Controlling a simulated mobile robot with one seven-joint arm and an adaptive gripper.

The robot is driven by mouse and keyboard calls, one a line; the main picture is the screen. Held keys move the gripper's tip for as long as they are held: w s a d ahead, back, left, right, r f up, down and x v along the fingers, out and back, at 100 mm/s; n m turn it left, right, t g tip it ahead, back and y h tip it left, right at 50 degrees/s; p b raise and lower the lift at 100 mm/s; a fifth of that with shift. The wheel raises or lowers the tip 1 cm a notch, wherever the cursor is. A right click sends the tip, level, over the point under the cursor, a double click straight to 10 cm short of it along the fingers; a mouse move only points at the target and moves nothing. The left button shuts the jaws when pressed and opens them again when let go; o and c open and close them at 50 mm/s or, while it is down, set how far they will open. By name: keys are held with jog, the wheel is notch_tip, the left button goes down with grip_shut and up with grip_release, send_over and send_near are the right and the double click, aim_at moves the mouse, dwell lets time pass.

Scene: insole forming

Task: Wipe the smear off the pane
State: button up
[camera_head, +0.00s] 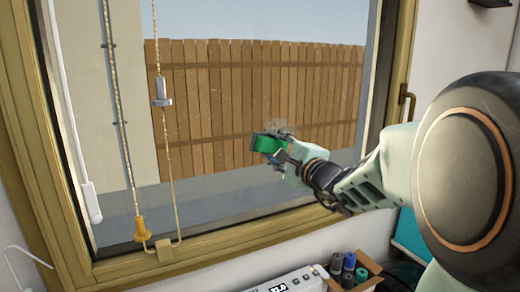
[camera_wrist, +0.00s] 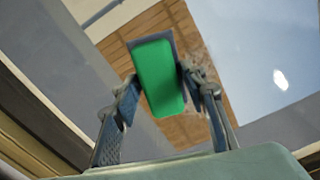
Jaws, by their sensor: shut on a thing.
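My gripper (camera_head: 287,158) is shut on a green block with a dark blue-grey face (camera_head: 268,144), which looks like a wiping pad. In the wrist view the green pad (camera_wrist: 159,78) sits between the two fingers of my gripper (camera_wrist: 165,95). The pad is at the window pane (camera_head: 225,110); I cannot tell whether it touches the glass. A faint greyish smear (camera_head: 283,128) shows on the pane just above and right of the pad. In the wrist view the smear (camera_wrist: 203,68) shows right of the pad, partly hidden by a finger.
A wooden window frame (camera_head: 225,242) surrounds the pane, with a handle (camera_head: 405,100) at right. Cords with a grey weight (camera_head: 162,92) and a yellow toggle (camera_head: 141,229) hang at left. Below are a white device (camera_head: 300,281) and a cardboard box (camera_head: 370,268) with several rolls.

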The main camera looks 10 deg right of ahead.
aim_at(296, 132)
jog(key=shift+w+d+b, duration=0.4)
jog(key=shift+w+d, duration=0.15)
jog(key=shift+d, duration=1.05)
jog(key=shift+w+d+b, duration=0.45)
jog(key=shift+w+d, duration=0.05)
jog(key=shift+d, duration=1.15)
jog(key=shift+w+d+b, duration=0.4)
jog(key=shift+w+d, duration=0.15)
jog(key=shift+d, duration=1.05)
jog(key=shift+w+d+r+p, duration=0.1)
jog(key=shift+r+p, duration=0.1)
jog(key=shift+r, duration=0.4)
jog(key=shift+d+r+p, duration=0.1)
jog(key=shift+r+p, duration=0.05)
jog(key=shift+r, duration=0.45)
jog(key=shift+s+a+f+b, duration=0.25)
jog(key=shift+a+b, duration=0.35)
jog(key=shift+b, duration=0.15)
jog(key=shift+s+a+b, duration=0.3)
jog(key=shift+a+b, duration=0.55)
jog(key=shift+a, duration=0.2)
jog(key=shift+s+a+b, duration=0.35)
jog(key=shift+a+b, duration=0.5)
jog(key=shift+a, duration=0.15)
jog(key=shift+s+a+b, duration=0.3)
jog(key=shift+a+b, duration=0.55)
jog(key=shift+a, duration=0.2)
